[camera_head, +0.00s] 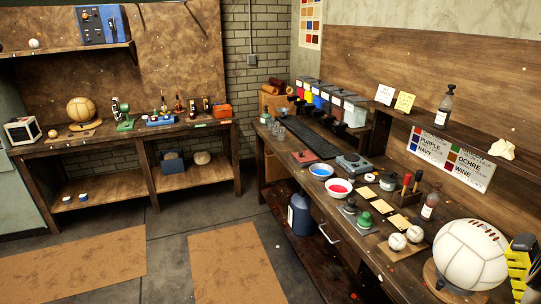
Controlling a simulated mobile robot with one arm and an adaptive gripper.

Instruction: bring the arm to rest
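My arm and my gripper are not in view in the head view. No part of the arm crosses the benches or the floor. I cannot tell how the arm is posed or whether the gripper holds anything.
The back bench (100,145) holds a tan ball (81,109). Floor mats (232,265) lie clear.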

